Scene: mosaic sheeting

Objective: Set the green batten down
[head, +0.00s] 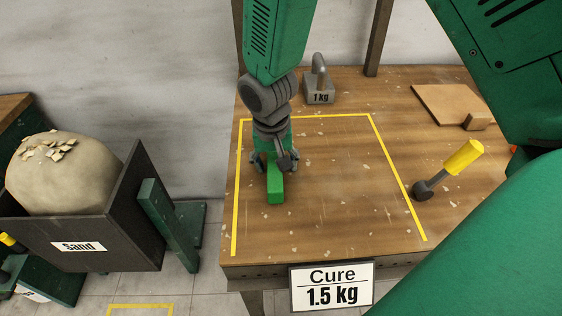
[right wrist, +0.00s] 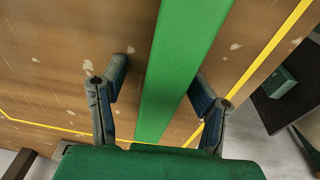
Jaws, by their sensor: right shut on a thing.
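The green batten (head: 275,188) is inside the yellow outline (head: 305,117) on the wooden table (head: 330,225), near the outline's left side. It points toward the front of the table. My right gripper (head: 272,163) is shut on it from above, with one finger on each side. In the right wrist view the batten (right wrist: 182,70) runs between the two fingers (right wrist: 158,90). I cannot tell whether its underside touches the table. My left gripper is not in view.
A 1 kg weight (head: 319,90) stands behind the outline. A yellow-handled mallet (head: 448,169) lies at its right edge. A board (head: 446,103) with a small block is at the back right. A "Cure 1.5 kg" sign (head: 332,287) hangs in front. A sand bin (head: 110,225) stands left.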

